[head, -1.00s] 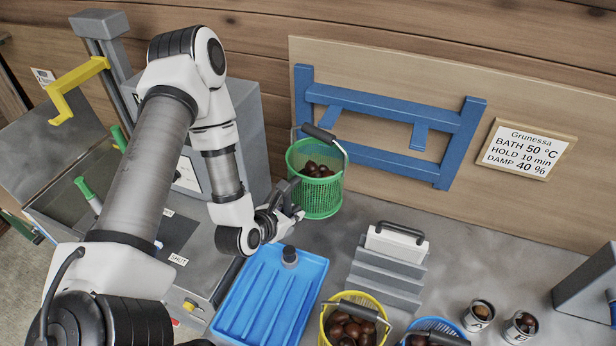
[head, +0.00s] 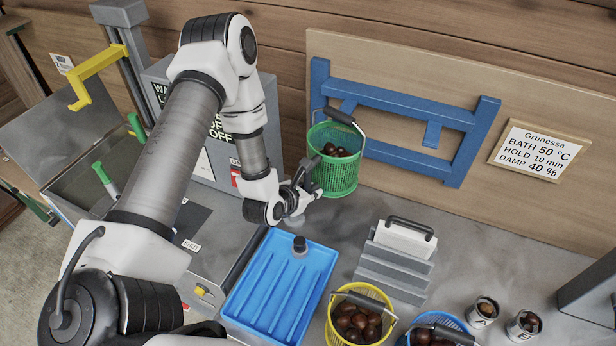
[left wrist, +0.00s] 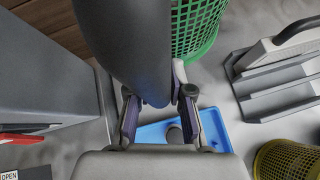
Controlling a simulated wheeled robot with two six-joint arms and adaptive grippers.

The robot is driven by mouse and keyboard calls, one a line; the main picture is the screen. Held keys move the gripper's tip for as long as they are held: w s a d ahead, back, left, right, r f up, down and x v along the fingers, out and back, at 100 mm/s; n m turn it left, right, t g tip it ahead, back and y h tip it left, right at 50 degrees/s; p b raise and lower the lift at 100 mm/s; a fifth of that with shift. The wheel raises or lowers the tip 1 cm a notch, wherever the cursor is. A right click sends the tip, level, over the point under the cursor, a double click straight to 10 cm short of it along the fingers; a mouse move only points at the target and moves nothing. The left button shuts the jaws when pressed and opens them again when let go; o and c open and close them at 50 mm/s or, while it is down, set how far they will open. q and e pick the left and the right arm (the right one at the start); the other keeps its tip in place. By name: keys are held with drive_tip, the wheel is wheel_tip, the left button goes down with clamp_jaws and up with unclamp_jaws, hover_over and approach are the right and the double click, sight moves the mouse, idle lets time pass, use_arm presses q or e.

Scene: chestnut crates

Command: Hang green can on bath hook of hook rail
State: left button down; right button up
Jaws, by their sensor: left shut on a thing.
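The green can (head: 335,178) is a mesh basket of chestnuts with a raised wire bail and a dark grip. It is upright at the left end of the blue hook rail (head: 405,102), apparently raised above the bench. The bail overlaps the rail's left post in the head view; I cannot tell whether they touch. My left gripper (head: 302,194) is at the can's left side, shut on a dark part of it. In the left wrist view a thick dark piece lies between the fingers (left wrist: 160,100), with the green mesh (left wrist: 195,28) behind it. My right gripper is not in view.
A grey stepped stand (head: 392,272), a yellow basket (head: 336,322), a blue basket (head: 408,334) and two small cups stand to the right. A grey machine with a yellow arm (head: 90,85) is at left.

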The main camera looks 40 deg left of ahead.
sight(315, 182)
use_arm(q)
drive_tip(key=shift+w+a+p, duration=0.2)
drive_tip(key=shift+w+a, duration=0.05)
drive_tip(key=shift+w, duration=0.7)
drive_tip(key=shift+w+a+p, duration=0.15)
drive_tip(key=shift+w+a, duration=0.05)
drive_tip(key=shift+w, duration=0.75)
drive_tip(key=shift+w+f+b, duration=0.15)
drive_tip(key=shift+f+b, duration=0.25)
drive_tip(key=shift+b, duration=0.1)
drive_tip(key=shift+w+a+f+b, duration=0.15)
drive_tip(key=shift+w+f+b, duration=0.25)
drive_tip(key=shift+b, duration=0.7)
drive_tip(key=shift+r, duration=0.15)
drive_tip(key=c, duration=1)
unclamp_jaws()
drive_tip(key=shift+s, duration=0.1)
